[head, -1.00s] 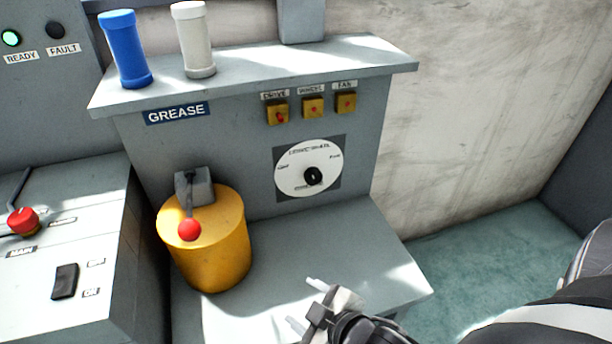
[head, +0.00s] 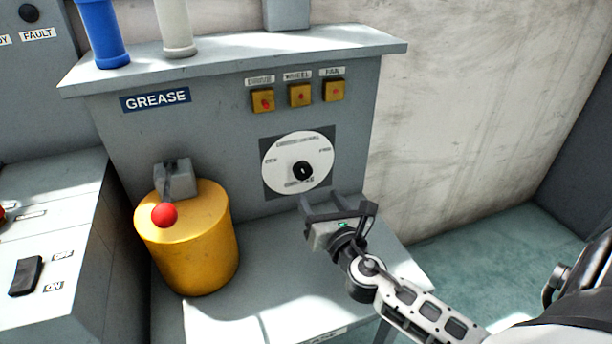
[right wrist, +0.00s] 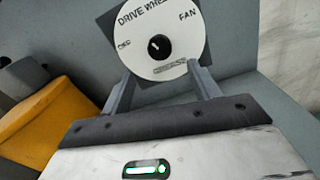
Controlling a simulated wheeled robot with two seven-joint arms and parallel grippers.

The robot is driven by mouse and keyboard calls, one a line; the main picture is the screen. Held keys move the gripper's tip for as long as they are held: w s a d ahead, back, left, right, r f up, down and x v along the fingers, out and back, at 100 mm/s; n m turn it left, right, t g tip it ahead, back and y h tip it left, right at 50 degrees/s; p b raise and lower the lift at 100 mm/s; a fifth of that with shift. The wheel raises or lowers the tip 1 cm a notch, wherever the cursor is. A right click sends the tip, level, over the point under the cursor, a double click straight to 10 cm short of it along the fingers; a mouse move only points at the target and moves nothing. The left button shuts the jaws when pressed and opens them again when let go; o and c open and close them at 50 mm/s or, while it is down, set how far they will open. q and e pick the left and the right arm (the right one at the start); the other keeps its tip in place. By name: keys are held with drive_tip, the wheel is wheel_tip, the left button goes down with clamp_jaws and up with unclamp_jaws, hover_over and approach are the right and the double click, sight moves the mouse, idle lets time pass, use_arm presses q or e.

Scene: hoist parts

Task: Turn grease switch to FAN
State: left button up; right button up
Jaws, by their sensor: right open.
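The grease switch is a black knob (head: 302,170) at the middle of a round white dial (head: 284,160) on the grey panel front. In the right wrist view the knob (right wrist: 158,46) shows with FAN printed at the dial's upper right and DRIVE and WHEEL along the top. A small pale mark shows on the knob; its exact setting is hard to read. My right gripper (head: 333,202) is open and empty, just below and right of the dial. In the right wrist view its fingertips (right wrist: 160,70) stand apart below the knob, not around it. My left gripper is not in view.
A yellow drum (head: 190,240) with a red-balled lever (head: 164,214) stands left of the dial. Three yellow boxes (head: 300,96) labelled DRIVE, WHEEL and FAN sit above it. Blue (head: 102,35) and white (head: 174,28) cylinders stand on the shelf. Bare ledge lies below the dial.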

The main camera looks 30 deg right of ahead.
sight(304, 174)
drive_tip(key=x, duration=0.8)
drive_tip(key=shift+w, duration=0.4)
drive_tip(key=c, duration=1)
